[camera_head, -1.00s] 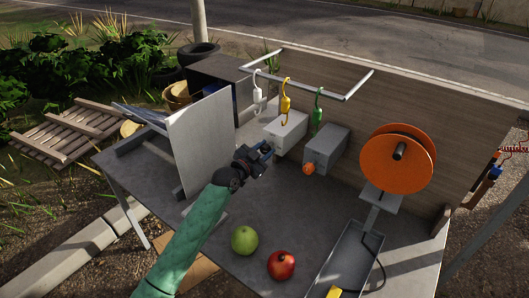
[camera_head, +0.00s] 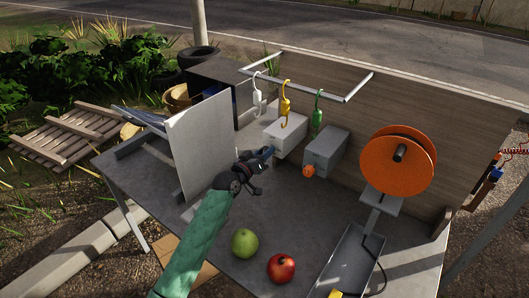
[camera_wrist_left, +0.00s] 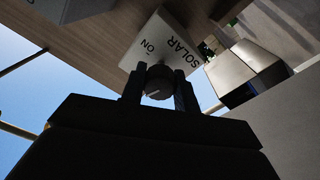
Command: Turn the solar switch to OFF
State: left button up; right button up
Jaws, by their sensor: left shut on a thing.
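The solar switch box (camera_wrist_left: 160,42) shows in the left wrist view, a pale box marked SOLAR and ON. Its round dark knob (camera_wrist_left: 158,82), with a light pointer line, sits between the two fingers of my left gripper (camera_wrist_left: 158,90). The gripper is shut on the knob. In the head view my left gripper (camera_head: 264,158) reaches the near side of the left grey box (camera_head: 285,130); the knob is hidden there. The OFF mark is not visible. My right gripper is not in view.
A second grey box (camera_head: 328,148) with an orange knob (camera_head: 308,171) stands to the right. White, yellow (camera_head: 286,98) and green (camera_head: 318,108) hooks hang above. An upright panel (camera_head: 201,148) stands left.

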pick_arm(q)
jog(key=n, duration=0.2)
jog(key=shift+n, duration=0.3)
jog(key=shift+n+p, duration=0.3)
jog(key=shift+n, duration=0.2)
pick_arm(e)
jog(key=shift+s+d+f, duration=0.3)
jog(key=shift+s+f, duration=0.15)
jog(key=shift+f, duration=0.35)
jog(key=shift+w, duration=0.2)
pick_arm(q)
jog(key=o, duration=1)
jog(key=shift+c, duration=0.2)
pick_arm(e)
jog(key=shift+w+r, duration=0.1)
